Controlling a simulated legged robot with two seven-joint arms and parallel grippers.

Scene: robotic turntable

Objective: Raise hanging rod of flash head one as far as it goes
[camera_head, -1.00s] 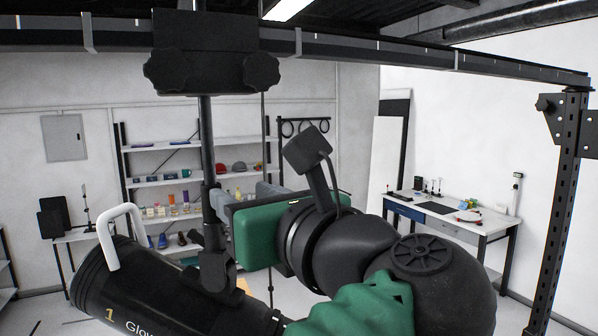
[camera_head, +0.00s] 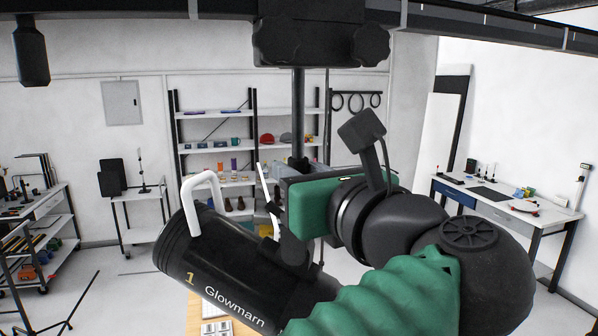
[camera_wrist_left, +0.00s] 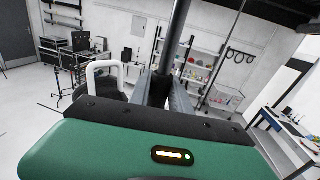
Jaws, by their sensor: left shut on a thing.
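Flash head one (camera_head: 225,262) is a black cylinder marked "1 Glowmarn", with a white handle (camera_head: 202,188). It hangs tilted below a black hanging rod (camera_head: 298,105), which comes down from a dark carriage (camera_head: 312,38) on the overhead rail. My left gripper (camera_head: 281,172), with its green body, is shut on the rod's lower part just above the flash head. In the left wrist view, the rod (camera_wrist_left: 176,40) stands between its two grey fingers (camera_wrist_left: 160,92). The exact contact is partly hidden. My right gripper is not in view.
An overhead rail (camera_head: 460,20) runs across the top. A dark hanging part (camera_head: 31,52) is at upper left. Shelves (camera_head: 215,147) stand along the back wall.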

